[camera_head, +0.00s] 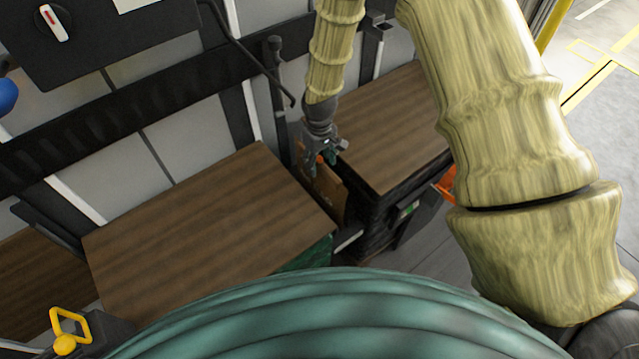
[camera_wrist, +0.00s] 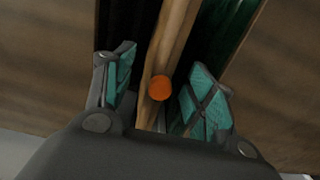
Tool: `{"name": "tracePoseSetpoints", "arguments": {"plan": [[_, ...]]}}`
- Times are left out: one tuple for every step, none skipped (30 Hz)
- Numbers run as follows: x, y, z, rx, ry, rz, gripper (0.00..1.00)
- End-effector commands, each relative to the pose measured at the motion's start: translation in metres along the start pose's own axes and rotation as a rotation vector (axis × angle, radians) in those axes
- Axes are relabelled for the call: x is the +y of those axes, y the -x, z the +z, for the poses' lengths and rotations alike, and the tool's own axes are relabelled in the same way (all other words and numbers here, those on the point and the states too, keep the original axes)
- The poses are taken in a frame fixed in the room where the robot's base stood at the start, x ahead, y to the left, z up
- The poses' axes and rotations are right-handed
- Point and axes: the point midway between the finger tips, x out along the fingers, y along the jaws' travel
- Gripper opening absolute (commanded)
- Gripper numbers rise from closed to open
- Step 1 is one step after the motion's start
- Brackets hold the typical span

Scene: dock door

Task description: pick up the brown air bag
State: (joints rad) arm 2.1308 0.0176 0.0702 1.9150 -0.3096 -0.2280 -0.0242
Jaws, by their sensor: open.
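The brown air bag (camera_head: 330,192) stands on edge in the narrow gap between two wood-topped stacks in the head view. In the wrist view the bag (camera_wrist: 173,42) is a thin brown strip seen edge-on, with a round orange disc (camera_wrist: 160,88) near it. My gripper (camera_head: 321,163) points down at the gap, over the top of the bag. In the wrist view my gripper (camera_wrist: 164,80) is open, with one teal-padded finger on each side of the strip and the disc. I cannot tell whether either finger touches the bag. Its lower part is hidden.
The left wood-topped stack (camera_head: 200,235) and right wood-topped stack (camera_head: 390,125) bound the gap closely. A dark rail (camera_head: 130,115) and light wall panels run behind. An orange object (camera_head: 447,184) shows beside the right stack.

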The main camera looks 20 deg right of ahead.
Motion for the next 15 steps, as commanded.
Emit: {"name": "tracePoseSetpoints", "arguments": {"plan": [[-0.0001,-0.0015,0.0003,-0.001,0.0,0.0,0.55],[-0.0001,-0.0021,0.0003,-0.001,0.0,0.0,0.55],[-0.0001,-0.0025,0.0003,0.0,0.0,0.0,0.55],[-0.0001,-0.0027,0.0003,0.0,0.0,0.0,0.55],[-0.0001,-0.0027,0.0002,0.0,0.0,0.0,0.55],[0.0,-0.0026,0.0002,0.0,0.0,0.0,0.55],[0.0,-0.0026,0.0002,0.0,0.0,0.0,0.55],[0.0,-0.0026,0.0002,0.0,0.0,0.0,0.55],[0.0,-0.0026,0.0002,0.0,0.0,0.0,0.54],[0.0,-0.0025,0.0002,0.0,0.0,0.0,0.48],[0.0,-0.0025,0.0002,0.0,0.0,0.0,0.43],[0.0,-0.0025,0.0002,0.0,0.0,0.0,0.35],[0.0,-0.0024,0.0002,0.0,0.0,0.0,0.3],[0.0,-0.0025,0.0002,0.0,0.0,0.0,0.24],[0.0,-0.0024,0.0002,0.0,0.0,0.0,0.17]]}}
